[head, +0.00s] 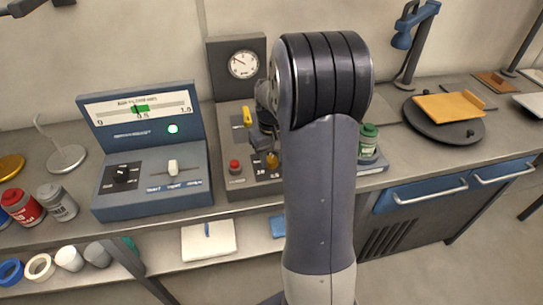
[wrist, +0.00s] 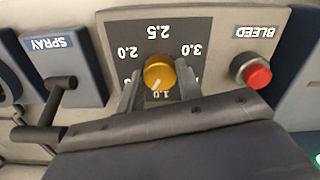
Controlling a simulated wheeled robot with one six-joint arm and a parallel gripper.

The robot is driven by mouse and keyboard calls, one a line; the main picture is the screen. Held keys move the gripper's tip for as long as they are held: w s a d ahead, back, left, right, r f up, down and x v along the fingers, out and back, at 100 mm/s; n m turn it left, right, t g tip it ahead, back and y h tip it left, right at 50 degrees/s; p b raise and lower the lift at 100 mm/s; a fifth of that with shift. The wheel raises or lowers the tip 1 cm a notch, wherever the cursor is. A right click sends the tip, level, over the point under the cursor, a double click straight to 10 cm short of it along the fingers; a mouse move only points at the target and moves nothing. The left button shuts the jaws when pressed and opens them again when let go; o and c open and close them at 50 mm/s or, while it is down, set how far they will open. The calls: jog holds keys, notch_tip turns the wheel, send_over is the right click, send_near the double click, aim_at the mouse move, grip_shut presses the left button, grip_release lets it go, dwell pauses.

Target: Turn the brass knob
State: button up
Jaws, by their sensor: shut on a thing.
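The brass knob (wrist: 160,72) sits on a dark dial plate in the wrist view, with marks such as 2.0, 2.5 and 3.0 around it. Its white pointer line points down and slightly left in that view, toward a partly covered mark. My gripper (wrist: 159,84) has one finger on each side of the knob and is shut on it. In the head view the knob (head: 272,161) shows at the left edge of my arm, which hides part of the panel. A round gauge (head: 243,64) stands behind, its needle toward the upper left.
A red BLEED button (wrist: 257,76) is right of the knob in the wrist view. A SPRAY panel with a dark lever (wrist: 60,85) is at left. In the head view a yellow lever (head: 247,117) stands on the panel, and a blue console (head: 150,190) is at left.

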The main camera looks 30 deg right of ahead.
aim_at(272, 159)
jog(key=m, duration=0.5)
jog(key=shift+m, duration=0.3)
dwell(0.4)
jog(key=o, duration=1)
jog(key=shift+c, duration=0.2)
notch_tip(272, 159, up, 11)
jog(key=shift+f, duration=0.1)
